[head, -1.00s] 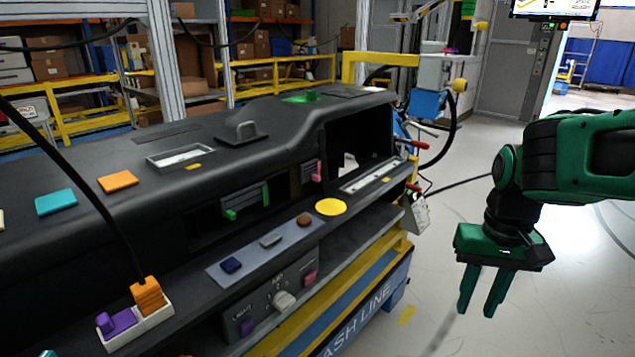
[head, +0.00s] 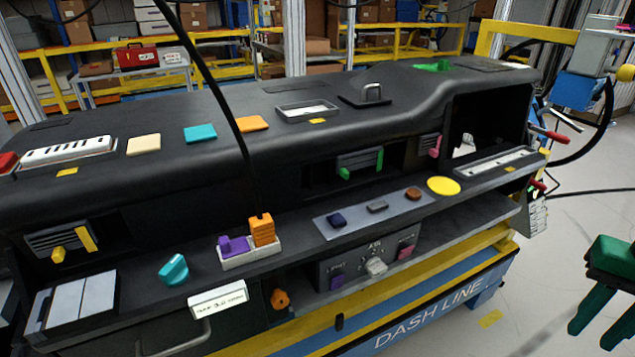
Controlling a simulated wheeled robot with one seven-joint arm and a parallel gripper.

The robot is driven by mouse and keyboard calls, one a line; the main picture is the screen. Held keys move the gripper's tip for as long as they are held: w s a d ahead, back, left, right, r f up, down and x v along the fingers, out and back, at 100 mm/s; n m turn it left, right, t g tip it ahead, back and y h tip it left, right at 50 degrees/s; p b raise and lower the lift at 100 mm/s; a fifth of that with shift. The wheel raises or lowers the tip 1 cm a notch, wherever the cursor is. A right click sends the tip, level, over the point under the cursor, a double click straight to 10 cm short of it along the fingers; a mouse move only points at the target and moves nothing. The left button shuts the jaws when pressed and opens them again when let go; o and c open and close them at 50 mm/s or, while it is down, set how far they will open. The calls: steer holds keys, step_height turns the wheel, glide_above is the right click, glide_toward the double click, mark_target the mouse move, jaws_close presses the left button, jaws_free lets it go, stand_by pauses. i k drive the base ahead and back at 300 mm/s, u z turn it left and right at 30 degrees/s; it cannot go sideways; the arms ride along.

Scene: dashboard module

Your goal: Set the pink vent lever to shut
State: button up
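The pink vent lever (head: 435,149) sits on a small dark vent (head: 427,143) in the dashboard's front face, left of the open compartment at the right end. It is small in view, and I cannot tell its exact setting. My green gripper (head: 592,338) is at the right edge of the head view, partly cut off. It hangs over the floor, fingers down and apart, empty, and well away from the lever.
A wider vent with green levers (head: 359,163) is left of the pink one. A ledge below carries a yellow disc (head: 444,186) and several small blocks. A control panel has a pink switch (head: 407,249). Red-handled parts (head: 553,136) stick out at the right end.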

mark_target(433, 152)
steer(key=z, duration=0.55)
steer(key=k, duration=1.3)
steer(key=z, duration=0.8)
steer(key=i, duration=1.45)
steer(key=u, duration=0.4)
